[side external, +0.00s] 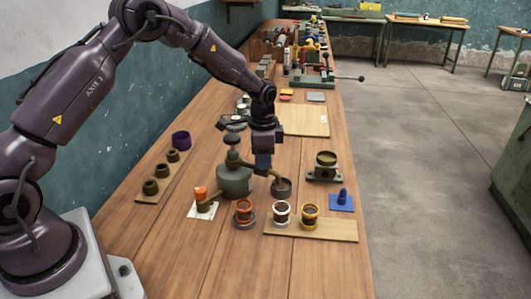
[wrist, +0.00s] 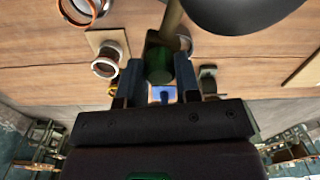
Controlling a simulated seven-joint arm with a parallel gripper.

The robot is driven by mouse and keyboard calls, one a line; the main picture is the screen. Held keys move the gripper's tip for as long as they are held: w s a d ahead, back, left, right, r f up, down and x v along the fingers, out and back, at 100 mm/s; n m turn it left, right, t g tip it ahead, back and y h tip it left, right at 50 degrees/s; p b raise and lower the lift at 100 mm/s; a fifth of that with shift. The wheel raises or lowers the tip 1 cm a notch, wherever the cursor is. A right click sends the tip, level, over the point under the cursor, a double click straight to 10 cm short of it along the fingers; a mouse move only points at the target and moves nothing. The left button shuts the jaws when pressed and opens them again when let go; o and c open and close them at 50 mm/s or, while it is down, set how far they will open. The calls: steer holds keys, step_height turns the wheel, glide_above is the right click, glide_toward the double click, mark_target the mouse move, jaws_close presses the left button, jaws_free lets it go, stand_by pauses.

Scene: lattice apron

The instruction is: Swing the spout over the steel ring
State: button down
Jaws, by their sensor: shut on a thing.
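A grey-green pot (side external: 235,181) with a dark knob on top stands on the wooden bench. Its olive spout (side external: 274,176) points right, its tip at a dark grey cup (side external: 282,189). In the wrist view the spout (wrist: 170,28) runs down between my fingers to a dark green end. My gripper (side external: 263,168) is shut on the spout, hiding part of it. A cup with a silver-white ring (side external: 281,209), seemingly the steel ring, stands in front of the spout; it also shows in the wrist view (wrist: 104,66), left of my gripper (wrist: 160,90). The spout is not over it.
An orange-ringed cup (side external: 244,212) and a yellow-ringed cup (side external: 309,212) flank the silver-ringed one. A light board (side external: 338,229) lies at the front right. A blue piece (side external: 343,197) and a dark stand (side external: 326,174) are to the right. Several dark cups line a board (side external: 148,196) at left.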

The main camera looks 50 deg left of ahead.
mark_target(251, 164)
steer(key=s+m, duration=0.2)
steer(key=s+d+m, duration=0.1)
steer(key=s+m, duration=0.1)
steer(key=m, duration=0.1)
steer(key=shift+s+m, duration=0.1)
steer(key=shift+m, duration=0.2)
steer(key=shift+s+a+m, duration=0.2)
steer(key=shift+s+m, duration=0.6)
steer(key=shift+m, duration=0.3)
steer(key=shift+s+a+m, duration=0.2)
steer(key=shift+s+m, duration=0.6)
steer(key=shift+m, duration=0.3)
steer(key=shift+s, duration=0.1)
steer(key=c, duration=0.8)
jaws_free()
step_height(251, 164, up, 13)
